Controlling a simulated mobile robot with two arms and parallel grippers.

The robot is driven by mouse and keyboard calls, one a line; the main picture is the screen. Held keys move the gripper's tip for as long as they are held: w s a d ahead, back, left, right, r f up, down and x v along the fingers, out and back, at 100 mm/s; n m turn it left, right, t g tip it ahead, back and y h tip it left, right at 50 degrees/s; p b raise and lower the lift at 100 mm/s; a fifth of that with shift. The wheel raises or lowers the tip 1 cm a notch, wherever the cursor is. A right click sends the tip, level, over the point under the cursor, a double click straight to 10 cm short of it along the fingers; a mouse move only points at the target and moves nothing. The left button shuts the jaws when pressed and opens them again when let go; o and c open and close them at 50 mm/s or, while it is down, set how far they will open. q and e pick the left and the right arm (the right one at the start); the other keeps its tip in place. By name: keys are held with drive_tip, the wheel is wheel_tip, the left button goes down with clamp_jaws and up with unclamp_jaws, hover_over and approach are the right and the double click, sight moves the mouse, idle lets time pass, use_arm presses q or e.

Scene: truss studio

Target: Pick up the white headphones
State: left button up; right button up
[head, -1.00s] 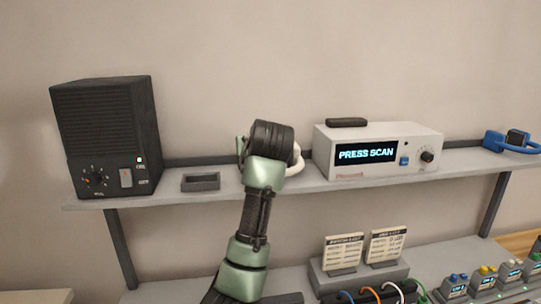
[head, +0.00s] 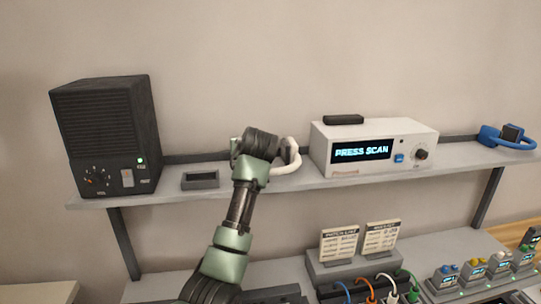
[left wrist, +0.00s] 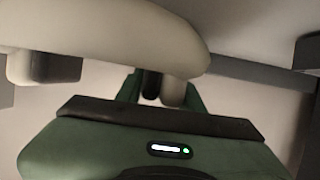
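The white headphones (head: 293,158) are on the grey upper shelf, partly hidden behind my left wrist in the head view. A curved white part shows to the right of the wrist. In the left wrist view the white headphones (left wrist: 110,32) fill the top, close to the camera. My left gripper (left wrist: 167,92) has a pale part between its dark green fingers, beside a black pad. I cannot tell whether the fingers are clamped on it. In the head view the left fingertips are hidden behind the wrist. My right gripper is not in view.
A black speaker box (head: 104,132) stands at the shelf's left, with a small grey tray (head: 200,180) beside it. A white unit reading PRESS SCAN (head: 372,148) stands to the right. Blue headphones (head: 491,137) lie at the far right. Cards and cables are on the lower shelf.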

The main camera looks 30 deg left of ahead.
use_arm(q)
clamp_jaws()
drive_tip(key=shift+r, duration=0.15)
